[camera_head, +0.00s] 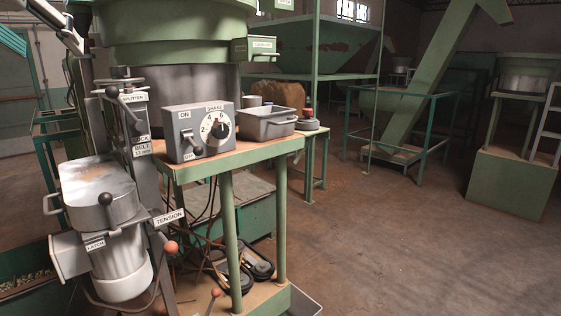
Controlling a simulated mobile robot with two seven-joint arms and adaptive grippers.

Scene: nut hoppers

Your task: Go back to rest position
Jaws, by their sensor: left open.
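My left gripper (73,43) shows small at the top left edge, at the end of a pale arm link, and is mostly cut off or hard to make out. It is open, and I see nothing held in it. It is up beside the green hopper machine (170,30), left of the grey control box (200,130) with its ON/OFF lever and SHAKE dial. I cannot tell whether it touches anything. My right gripper is not in view.
A green table (245,150) bears the control box and a grey bin (267,122). Levers and a grey motor housing (97,190) stand at the left, below the gripper. A green conveyor (440,85) stands behind. The brown floor (410,240) at the right is clear.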

